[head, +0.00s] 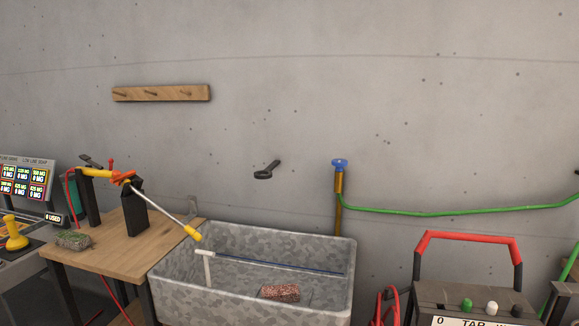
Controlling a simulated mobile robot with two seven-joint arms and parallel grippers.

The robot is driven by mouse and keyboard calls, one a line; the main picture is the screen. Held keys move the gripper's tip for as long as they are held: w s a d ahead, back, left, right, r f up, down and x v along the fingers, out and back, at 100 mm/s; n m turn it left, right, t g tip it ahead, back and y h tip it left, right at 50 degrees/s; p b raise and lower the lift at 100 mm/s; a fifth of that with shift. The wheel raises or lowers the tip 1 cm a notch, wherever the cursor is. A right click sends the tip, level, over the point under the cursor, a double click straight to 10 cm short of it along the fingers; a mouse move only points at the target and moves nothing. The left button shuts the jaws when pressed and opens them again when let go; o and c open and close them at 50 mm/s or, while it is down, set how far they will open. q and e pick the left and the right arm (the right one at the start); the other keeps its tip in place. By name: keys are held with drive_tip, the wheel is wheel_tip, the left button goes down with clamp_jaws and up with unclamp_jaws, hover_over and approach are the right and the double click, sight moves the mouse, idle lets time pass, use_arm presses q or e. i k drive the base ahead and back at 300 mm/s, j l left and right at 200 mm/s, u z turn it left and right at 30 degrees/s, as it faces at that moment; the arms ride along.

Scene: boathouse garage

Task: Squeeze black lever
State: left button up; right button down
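A spray lance with a yellow body (97,173), an orange part (123,178) and a yellow tip (193,233) rests across two black stands on a wooden table (135,249) at the left. A short black lever (90,160) sticks up at the rear of the yellow body. It appears raised, but it is small and hard to make out. A separate black fitting (267,170) is on the wall, above the tub. Neither of my grippers is in the head view.
A grey tub (178,285) stands beside the table with a reddish speckled block (279,293) in it. A sponge-like block (73,240) lies on the table. At right are a pipe with a blue tap (340,163), a green hose (440,213) and a red-handled machine (466,236).

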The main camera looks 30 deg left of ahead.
sight(85, 157)
drive_tip(key=u, duration=2.1)
drive_tip(key=i+j+z, duration=0.45)
drive_tip(key=i+j, duration=0.35)
drive_tip(key=i, duration=0.2)
drive_tip(key=i+j+z, duration=0.5)
drive_tip(key=i+j, duration=0.4)
drive_tip(key=j, duration=0.2)
